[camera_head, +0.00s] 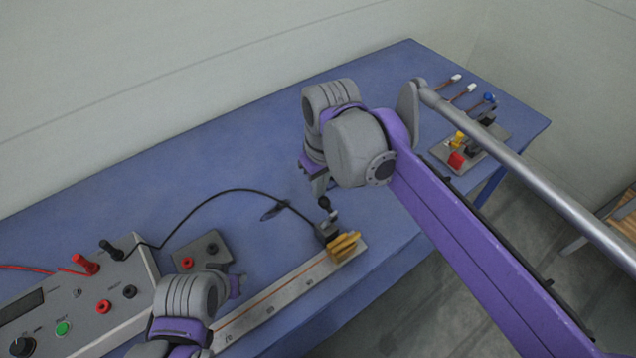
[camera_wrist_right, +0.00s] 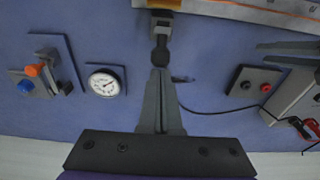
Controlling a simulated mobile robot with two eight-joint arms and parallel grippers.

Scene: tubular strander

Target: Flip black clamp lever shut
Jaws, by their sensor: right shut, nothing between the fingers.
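The black clamp lever (camera_head: 325,204) with its ball knob stands up from the dark clamp (camera_head: 328,231) at the end of the pale ruled bar (camera_head: 285,290). In the right wrist view the knob (camera_wrist_right: 161,56) is right at my right gripper's fingertips (camera_wrist_right: 160,72), which are shut and empty. I cannot tell whether they touch it. In the head view my right gripper (camera_head: 318,188) points down just above the lever, its fingertips partly hidden. My left gripper (camera_head: 238,285) is low over the bar's left part; in the right wrist view its two fingers (camera_wrist_right: 286,53) look apart.
Yellow jaws (camera_head: 344,247) sit at the bar's end by the clamp. A black cable (camera_head: 220,191) arcs from the meter box (camera_head: 100,290) to near the clamp. A small socket block (camera_head: 203,252) and a round gauge (camera_wrist_right: 105,82) are nearby. The table's back middle is clear.

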